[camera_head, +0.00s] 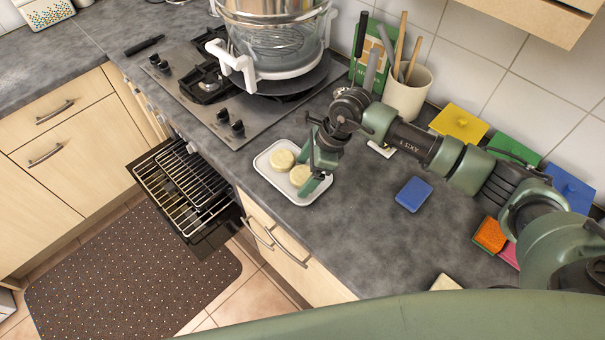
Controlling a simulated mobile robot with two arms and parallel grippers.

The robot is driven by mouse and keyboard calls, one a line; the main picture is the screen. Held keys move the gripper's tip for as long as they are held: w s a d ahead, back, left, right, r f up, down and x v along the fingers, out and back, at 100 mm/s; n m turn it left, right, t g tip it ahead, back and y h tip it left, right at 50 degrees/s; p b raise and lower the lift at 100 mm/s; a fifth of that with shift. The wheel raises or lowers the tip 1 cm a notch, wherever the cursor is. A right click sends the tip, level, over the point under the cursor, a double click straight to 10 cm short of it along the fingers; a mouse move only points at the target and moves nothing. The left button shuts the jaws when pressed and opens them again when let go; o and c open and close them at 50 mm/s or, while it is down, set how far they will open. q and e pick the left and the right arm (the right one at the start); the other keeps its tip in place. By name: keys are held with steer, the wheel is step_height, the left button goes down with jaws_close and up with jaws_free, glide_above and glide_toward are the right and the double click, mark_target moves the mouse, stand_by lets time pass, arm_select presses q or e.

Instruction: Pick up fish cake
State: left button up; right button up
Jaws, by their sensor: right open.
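Two round pale fish cakes lie on a white tray (268,179) on the dark grey counter. One fish cake (281,160) is at the tray's upper left. The other fish cake (299,175) is to its lower right, close to my right gripper. My right gripper (307,174) is open, with its green fingers around or just above this second fish cake. I cannot tell whether the fingers touch it. The gripper hides part of the tray's right side. My left gripper is not in view.
A stove with a large steamer pot (275,45) stands behind the tray. An open oven door with a rack (190,185) is at the left.

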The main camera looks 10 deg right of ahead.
steer(key=c, duration=1.5)
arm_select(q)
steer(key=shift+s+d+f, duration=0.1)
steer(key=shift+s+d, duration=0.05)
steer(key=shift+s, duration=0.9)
arm_select(e)
steer(key=shift+r, duration=0.15)
